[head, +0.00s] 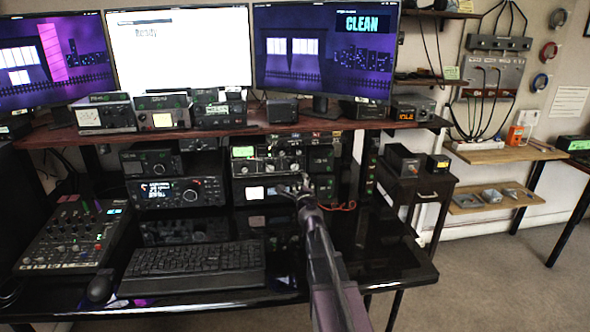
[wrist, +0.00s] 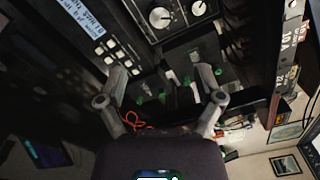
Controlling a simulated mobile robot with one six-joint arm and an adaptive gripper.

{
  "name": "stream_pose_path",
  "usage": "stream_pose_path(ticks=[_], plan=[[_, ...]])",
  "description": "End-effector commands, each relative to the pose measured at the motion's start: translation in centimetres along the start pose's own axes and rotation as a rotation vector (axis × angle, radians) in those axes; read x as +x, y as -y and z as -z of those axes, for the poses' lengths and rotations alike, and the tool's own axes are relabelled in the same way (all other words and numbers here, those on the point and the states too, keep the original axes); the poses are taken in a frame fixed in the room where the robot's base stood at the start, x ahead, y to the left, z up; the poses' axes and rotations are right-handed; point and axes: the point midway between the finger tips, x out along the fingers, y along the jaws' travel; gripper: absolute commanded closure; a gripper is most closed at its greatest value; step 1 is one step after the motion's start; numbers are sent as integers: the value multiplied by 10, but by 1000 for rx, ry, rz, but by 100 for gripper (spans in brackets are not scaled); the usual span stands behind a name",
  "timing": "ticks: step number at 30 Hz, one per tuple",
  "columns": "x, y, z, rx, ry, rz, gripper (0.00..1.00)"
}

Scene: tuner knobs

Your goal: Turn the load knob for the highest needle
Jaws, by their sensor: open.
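A stack of dark radio units with dials and knobs stands under the shelf. The upper unit (head: 268,158) has a small green-lit window (head: 243,152). The lower one has a pale lit window (head: 255,192). I cannot read any knob label or make out a needle, so I cannot tell which knob is the load knob. My gripper (head: 301,186) is in front of the stack's right part and hides some of it. In the wrist view my gripper (wrist: 162,74) has its two fingers wide apart with nothing between them. A large round knob (wrist: 160,17) and a smaller knob (wrist: 198,8) show beyond the fingers.
A keyboard (head: 192,262), a mouse (head: 100,289) and a mixer (head: 75,238) lie on the glossy black desk. Another radio (head: 177,192) stands left of the stack. A red cable (head: 340,207) lies right of my gripper. The shelf edge (head: 230,132) overhangs the stack.

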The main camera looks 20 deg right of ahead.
Motion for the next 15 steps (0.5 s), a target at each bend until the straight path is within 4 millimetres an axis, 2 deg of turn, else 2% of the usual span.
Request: stream_pose_path(ticks=[8,15], plan=[[8,0,0,-2,1,0,14],[34,0,0,-3,0,-1,14]])
